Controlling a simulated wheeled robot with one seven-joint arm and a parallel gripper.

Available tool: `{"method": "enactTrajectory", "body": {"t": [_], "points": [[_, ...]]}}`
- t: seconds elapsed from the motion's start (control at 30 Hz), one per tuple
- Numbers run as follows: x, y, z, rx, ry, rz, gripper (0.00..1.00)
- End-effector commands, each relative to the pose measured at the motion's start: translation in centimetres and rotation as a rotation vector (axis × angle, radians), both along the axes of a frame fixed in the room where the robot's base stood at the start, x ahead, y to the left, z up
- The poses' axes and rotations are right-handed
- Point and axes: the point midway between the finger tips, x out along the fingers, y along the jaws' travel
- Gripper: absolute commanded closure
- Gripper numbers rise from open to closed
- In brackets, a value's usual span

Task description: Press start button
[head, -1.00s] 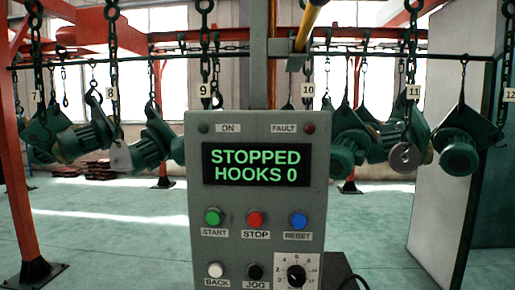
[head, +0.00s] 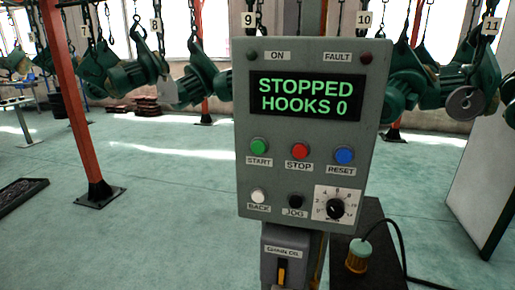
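The grey control panel (head: 312,190) stands upright, right of the middle in the head view. Its green start button (head: 259,147) is at the left of the upper button row, above the START label. The red stop button (head: 299,151) and the blue reset button (head: 344,155) sit to its right. The display (head: 307,97) reads STOPPED, HOOKS 0. The ON and FAULT lamps above it look dark. My gripper is not in view.
A white back button (head: 258,195), a black jog button (head: 296,201) and a dial (head: 335,208) sit below. A box with a yellow switch (head: 282,271) is under the panel. A corded pendant (head: 357,257) is at right. Green hoists (head: 130,75) hang behind.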

Motion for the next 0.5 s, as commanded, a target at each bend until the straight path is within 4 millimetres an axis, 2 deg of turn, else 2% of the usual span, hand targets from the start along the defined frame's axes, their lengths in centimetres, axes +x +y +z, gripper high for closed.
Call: {"method": "enactTrajectory", "body": {"t": [0.07,0.37,0.5], "points": [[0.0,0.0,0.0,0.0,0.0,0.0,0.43],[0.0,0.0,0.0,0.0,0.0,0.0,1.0],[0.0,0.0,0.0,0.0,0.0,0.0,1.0]]}}
